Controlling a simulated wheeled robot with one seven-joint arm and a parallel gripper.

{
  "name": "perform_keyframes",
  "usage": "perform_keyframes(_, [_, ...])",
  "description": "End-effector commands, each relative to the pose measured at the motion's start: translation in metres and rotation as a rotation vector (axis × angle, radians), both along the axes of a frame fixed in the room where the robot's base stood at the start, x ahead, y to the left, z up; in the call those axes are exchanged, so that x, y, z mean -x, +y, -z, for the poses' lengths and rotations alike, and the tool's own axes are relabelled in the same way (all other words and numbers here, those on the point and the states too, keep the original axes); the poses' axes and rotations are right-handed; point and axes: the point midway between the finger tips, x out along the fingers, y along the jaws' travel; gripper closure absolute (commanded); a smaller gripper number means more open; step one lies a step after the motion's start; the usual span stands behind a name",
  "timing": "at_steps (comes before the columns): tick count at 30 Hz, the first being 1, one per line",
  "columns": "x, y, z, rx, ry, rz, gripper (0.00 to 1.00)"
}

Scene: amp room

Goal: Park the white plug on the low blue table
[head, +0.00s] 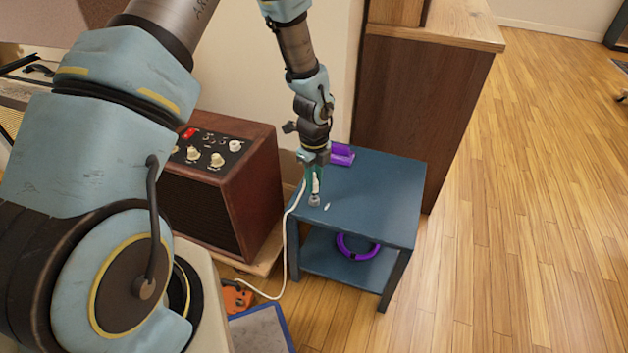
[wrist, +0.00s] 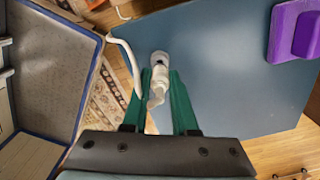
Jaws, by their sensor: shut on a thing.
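The low blue table (head: 375,185) stands right of the wooden amp, with a flat top and a lower shelf. In the wrist view its top (wrist: 225,85) fills the middle. My gripper (head: 314,188) points down over the left front part of the tabletop. Its green fingers (wrist: 168,95) are shut on the white plug (wrist: 160,72), whose grey-white end points towards the tabletop. In the head view the plug (head: 314,200) shows at the fingertips. I cannot tell whether it touches the top. Its white cable (head: 287,232) hangs over the table's left edge to the floor.
A purple block (head: 341,154) sits at the back left of the tabletop; a small white piece (head: 327,206) lies near the plug. A purple ring (head: 357,247) is at the lower shelf. The amp (head: 225,185) stands close left. The tabletop's right side is clear.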

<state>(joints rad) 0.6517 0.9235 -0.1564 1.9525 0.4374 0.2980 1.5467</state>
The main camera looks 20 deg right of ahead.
Motion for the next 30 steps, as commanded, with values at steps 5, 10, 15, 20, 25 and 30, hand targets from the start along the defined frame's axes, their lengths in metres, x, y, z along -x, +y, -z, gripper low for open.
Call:
perform_keyframes(5, [0.000,0.000,0.003,0.000,0.000,0.000,1.00])
perform_keyframes(10, [0.000,0.000,0.005,0.000,0.000,0.000,1.00])
perform_keyframes(15, [0.000,0.000,0.008,0.000,0.000,0.000,1.00])
perform_keyframes(20, [0.000,0.000,0.010,0.000,0.000,0.000,1.00])
perform_keyframes(25, [0.000,0.000,0.013,0.000,0.000,0.000,1.00])
perform_keyframes(30, [0.000,0.000,0.015,0.000,0.000,0.000,1.00])
